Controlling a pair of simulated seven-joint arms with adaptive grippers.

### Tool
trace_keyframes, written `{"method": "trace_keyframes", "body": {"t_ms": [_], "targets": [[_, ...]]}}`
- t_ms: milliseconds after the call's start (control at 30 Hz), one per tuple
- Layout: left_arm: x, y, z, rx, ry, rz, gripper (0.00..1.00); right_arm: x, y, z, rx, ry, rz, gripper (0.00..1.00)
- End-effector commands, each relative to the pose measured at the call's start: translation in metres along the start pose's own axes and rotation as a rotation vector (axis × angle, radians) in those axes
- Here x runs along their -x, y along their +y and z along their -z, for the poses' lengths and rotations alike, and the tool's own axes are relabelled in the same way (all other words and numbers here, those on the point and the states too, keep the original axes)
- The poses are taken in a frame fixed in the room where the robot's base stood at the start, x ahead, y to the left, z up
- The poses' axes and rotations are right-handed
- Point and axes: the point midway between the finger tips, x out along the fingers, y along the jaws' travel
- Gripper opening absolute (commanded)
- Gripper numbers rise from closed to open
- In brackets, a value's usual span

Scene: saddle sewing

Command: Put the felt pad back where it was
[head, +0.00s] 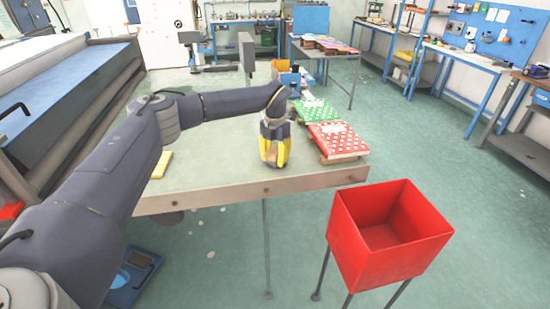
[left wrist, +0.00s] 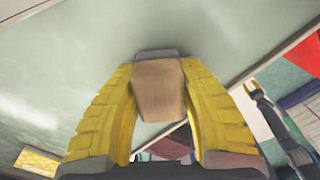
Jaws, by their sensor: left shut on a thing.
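My left gripper (head: 275,150) has yellow fingers and hangs over the front part of the work table (head: 225,170), left of the red dotted piece. In the left wrist view its fingers (left wrist: 158,85) are closed on a tan, tapered piece (left wrist: 158,90). This may be the felt pad, but I cannot tell for sure. My right gripper is not in view.
A red dotted piece (head: 338,138) and a green dotted piece (head: 318,112) lie along the table's right side. A red open bin (head: 385,245) stands on legs in front right. The table's left part is mostly clear.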

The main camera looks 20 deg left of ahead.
Motion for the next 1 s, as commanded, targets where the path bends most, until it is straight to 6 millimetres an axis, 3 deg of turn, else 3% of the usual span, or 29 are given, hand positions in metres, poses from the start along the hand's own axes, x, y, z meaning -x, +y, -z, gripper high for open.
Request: {"method": "trace_keyframes", "body": {"t_ms": [167, 200, 367, 733, 1000], "targets": [[-0.003, 0.000, 0.000, 0.000, 0.001, 0.000, 0.00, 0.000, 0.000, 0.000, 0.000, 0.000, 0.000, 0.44], [-0.003, 0.000, 0.000, 0.000, 0.001, 0.000, 0.41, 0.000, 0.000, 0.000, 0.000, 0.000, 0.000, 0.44], [-0.003, 0.000, 0.000, 0.000, 0.001, 0.000, 0.58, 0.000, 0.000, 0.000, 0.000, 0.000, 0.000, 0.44], [0.005, 0.000, 0.000, 0.000, -0.001, 0.000, 0.58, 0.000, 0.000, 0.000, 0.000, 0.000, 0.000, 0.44], [0.048, 0.000, -0.001, 0.000, -0.003, -0.001, 0.58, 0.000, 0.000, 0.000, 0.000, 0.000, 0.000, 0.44]]}}
